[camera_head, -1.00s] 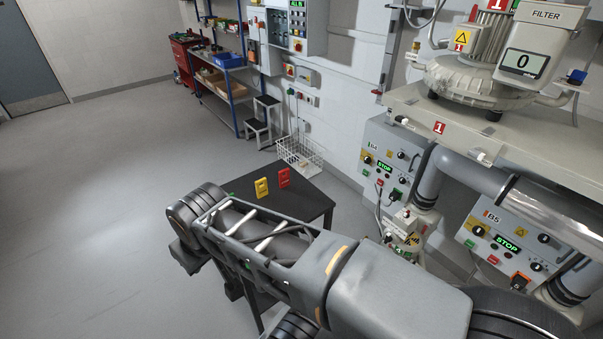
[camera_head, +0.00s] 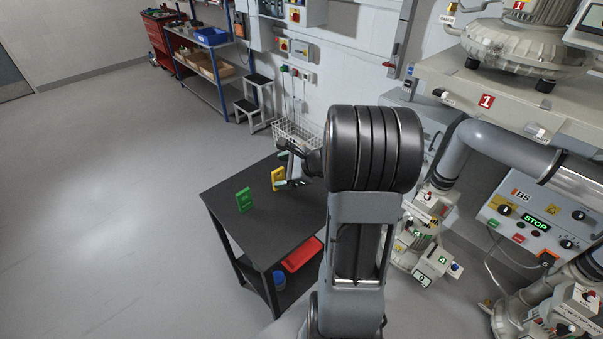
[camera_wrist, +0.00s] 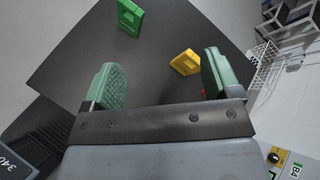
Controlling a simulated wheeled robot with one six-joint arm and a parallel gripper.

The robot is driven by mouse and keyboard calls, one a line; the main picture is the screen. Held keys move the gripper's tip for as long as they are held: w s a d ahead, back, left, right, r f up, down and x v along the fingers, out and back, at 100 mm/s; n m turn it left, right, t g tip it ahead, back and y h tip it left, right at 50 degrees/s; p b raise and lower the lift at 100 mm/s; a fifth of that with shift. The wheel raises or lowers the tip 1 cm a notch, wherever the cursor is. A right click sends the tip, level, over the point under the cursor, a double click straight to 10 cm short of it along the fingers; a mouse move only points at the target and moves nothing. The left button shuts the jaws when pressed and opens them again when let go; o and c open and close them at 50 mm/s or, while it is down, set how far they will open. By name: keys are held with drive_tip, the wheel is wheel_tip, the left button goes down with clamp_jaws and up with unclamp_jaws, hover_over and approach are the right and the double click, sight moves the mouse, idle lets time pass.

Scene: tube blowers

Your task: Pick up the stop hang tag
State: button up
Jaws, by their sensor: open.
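A red hang tag, which I take as the stop tag though no lettering is legible, shows only as a red sliver (camera_wrist: 203,91) by the right finger in the wrist view. In the head view my gripper hides it. A yellow tag (camera_head: 278,178) and a green tag (camera_head: 244,200) stand upright on the black table (camera_head: 222,190). In the wrist view the yellow tag (camera_wrist: 185,62) is between and beyond the fingers, and the green tag (camera_wrist: 130,17) is farther off. My gripper (camera_head: 288,170) is open and empty above the table's far right part; its green-padded fingers (camera_wrist: 162,80) are spread apart.
A wire basket (camera_head: 297,135) hangs on the wall behind the table. A red tray (camera_head: 302,254) and a blue container (camera_head: 278,281) are on the table's lower shelf. Blower machinery and pipes (camera_head: 510,150) stand at right. The floor at left is clear.

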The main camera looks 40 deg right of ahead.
drive_tip(key=d+f+m+t+h, duration=0.1)
drive_tip(key=d+f+m, duration=0.2)
drive_tip(key=d, duration=0.2)
drive_tip(key=w+d+f+m+t+h+b, duration=0.1)
drive_tip(key=d+f+m+h, duration=0.1)
drive_tip(key=d+f+m, duration=0.1)
drive_tip(key=w+d+f+m+t+h, duration=0.1)
drive_tip(key=d+f+m+t+h, duration=0.1)
drive_tip(key=d+m, duration=0.3)
drive_tip(key=shift+w+d+f, duration=0.1)
drive_tip(key=shift+d+f, duration=0.7)
drive_tip(key=shift+d, duration=0.25)
drive_tip(key=x, duration=0.5)
drive_tip(key=shift+w, duration=0.15)
drive_tip(key=shift+p+x, duration=0.75)
drive_tip(key=shift+x, duration=2.35)
drive_tip(key=shift+f, duration=0.1)
drive_tip(key=shift+c, duration=0.5)
drive_tip(key=c, duration=0.9)
